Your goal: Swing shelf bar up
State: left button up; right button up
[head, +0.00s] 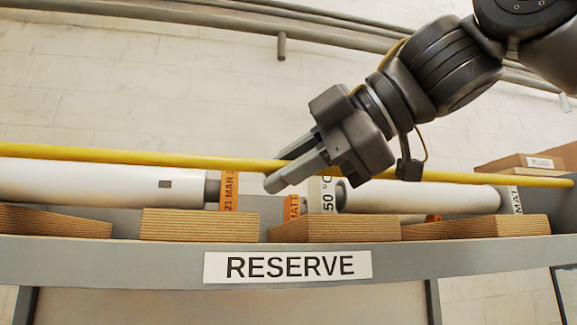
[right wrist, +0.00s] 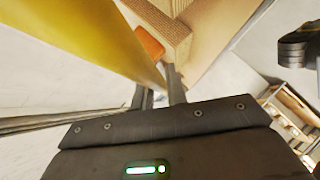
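The shelf bar (head: 130,155) is a long yellow rod running almost level across the front of the shelf, past the white rolls. My right gripper (head: 283,168) comes in from the upper right with one finger above the bar and one below. The bar passes into the narrow gap between its fingers, and the gripper looks shut on it. In the right wrist view the bar (right wrist: 95,35) is large at upper left and narrows toward my right fingertips (right wrist: 161,88). Behind the gripper part of the bar is hidden. My left gripper is not in view.
White rolls (head: 100,183) (head: 420,199) with orange and white tags lie on wooden blocks (head: 200,225) on the grey shelf (head: 130,262). A RESERVE label (head: 288,266) is on its front edge. The wall above the bar is mostly clear, with pipes high up.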

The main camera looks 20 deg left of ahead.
jog(key=o, duration=0.4)
jog(key=shift+o, duration=0.2)
jog(key=v, duration=1)
jog(key=shift+d+r, duration=0.2)
jog(key=shift+d, duration=0.15)
